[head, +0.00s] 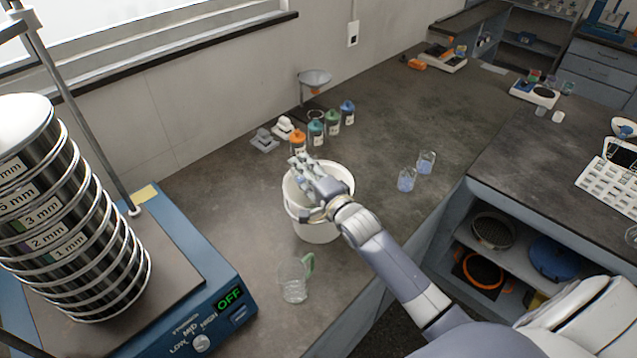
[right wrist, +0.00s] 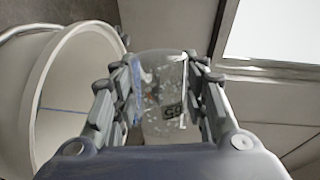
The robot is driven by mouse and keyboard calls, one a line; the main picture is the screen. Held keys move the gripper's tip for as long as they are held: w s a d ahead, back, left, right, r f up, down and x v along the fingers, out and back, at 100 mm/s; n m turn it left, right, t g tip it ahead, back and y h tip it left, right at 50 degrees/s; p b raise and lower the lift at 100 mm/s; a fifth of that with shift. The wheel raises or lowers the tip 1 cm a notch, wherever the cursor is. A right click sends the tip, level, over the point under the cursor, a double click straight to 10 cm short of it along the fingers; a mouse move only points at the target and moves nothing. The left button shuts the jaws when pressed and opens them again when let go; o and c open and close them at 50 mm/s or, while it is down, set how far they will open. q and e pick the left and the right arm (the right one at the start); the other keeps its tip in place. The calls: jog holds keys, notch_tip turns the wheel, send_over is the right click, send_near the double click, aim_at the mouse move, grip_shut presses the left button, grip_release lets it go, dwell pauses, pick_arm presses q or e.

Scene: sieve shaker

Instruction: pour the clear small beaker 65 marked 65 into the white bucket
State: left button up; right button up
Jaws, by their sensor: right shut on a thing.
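The white bucket (head: 318,232) stands on the dark bench in the middle of the head view. Its round rim also shows at the left of the right wrist view (right wrist: 46,78). My right gripper (head: 300,165) is over the bucket's opening. In the right wrist view it is shut on the clear small beaker 65 (right wrist: 160,92), with a finger on either side and the dark 65 mark showing. The beaker is hardly distinguishable in the head view, and how full it is I cannot tell. My left gripper is not in view.
A clear jug with a green handle (head: 293,282) stands in front of the bucket. Two small beakers with blue contents (head: 406,181) stand to its right. Several coloured bottles (head: 316,132) stand behind it. The sieve shaker (head: 190,290) fills the left.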

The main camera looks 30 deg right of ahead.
jog(key=shift+d+f+m, duration=0.1)
jog(key=shift+f+m, duration=0.05)
jog(key=shift+m, duration=0.15)
dwell(0.6)
